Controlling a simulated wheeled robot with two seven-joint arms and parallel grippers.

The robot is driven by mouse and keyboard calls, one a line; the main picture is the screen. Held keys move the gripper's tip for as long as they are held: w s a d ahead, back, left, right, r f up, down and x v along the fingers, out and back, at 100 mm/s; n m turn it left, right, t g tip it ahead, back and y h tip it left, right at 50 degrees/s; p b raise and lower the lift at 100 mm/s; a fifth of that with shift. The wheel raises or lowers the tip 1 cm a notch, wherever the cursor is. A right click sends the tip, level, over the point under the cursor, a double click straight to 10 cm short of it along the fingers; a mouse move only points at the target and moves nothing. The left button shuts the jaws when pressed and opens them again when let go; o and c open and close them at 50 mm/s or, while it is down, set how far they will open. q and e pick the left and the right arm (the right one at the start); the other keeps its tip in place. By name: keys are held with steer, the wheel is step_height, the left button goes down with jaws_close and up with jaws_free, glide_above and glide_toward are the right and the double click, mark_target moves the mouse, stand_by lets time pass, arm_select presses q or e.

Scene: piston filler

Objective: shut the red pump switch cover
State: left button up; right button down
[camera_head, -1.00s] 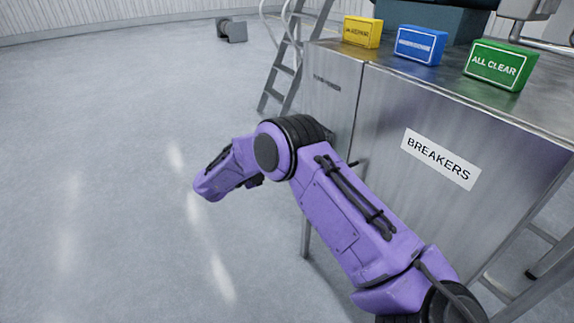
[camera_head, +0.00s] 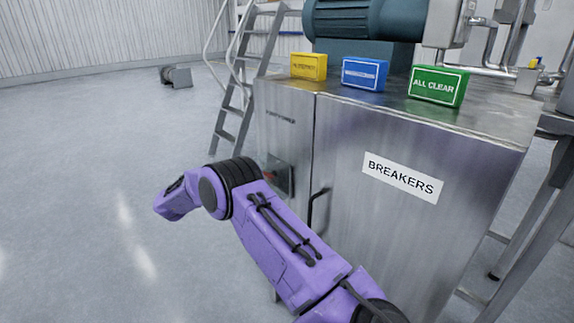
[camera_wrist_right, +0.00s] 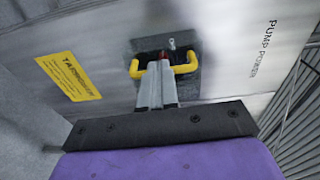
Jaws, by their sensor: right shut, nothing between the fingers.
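The red pump switch cover (camera_wrist_right: 148,56) shows in the right wrist view as a small red patch on a dark grey switch plate (camera_wrist_right: 190,88), between yellow guard bars (camera_wrist_right: 187,69). A small silver lever tip (camera_wrist_right: 172,44) stands beside it. My right gripper (camera_wrist_right: 160,66) is shut and empty, its fingertips in front of the plate between the bars. The fingers hide much of the cover, and I cannot tell whether they touch it. In the head view the switch plate (camera_head: 284,180) is partly hidden behind my purple right arm, and the gripper is hidden. My left gripper is not in view.
The metal cabinet (camera_head: 345,135) has a BREAKERS label (camera_head: 402,178) and a black door handle (camera_head: 320,205). Yellow (camera_head: 309,66), blue (camera_head: 364,74) and green (camera_head: 437,86) blocks stand on top. A ladder (camera_head: 235,100) stands behind. Open floor lies left.

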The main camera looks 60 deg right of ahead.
steer(key=shift+w, duration=0.1)
stand_by(0.5)
steer(key=w+a+b, duration=0.2)
steer(key=w+a, duration=0.6)
steer(key=a, duration=0.1)
steer(key=shift+w+a+b, duration=0.3)
steer(key=shift+w+a, duration=0.05)
steer(key=shift+w, duration=0.05)
steer(key=shift+r, duration=0.15)
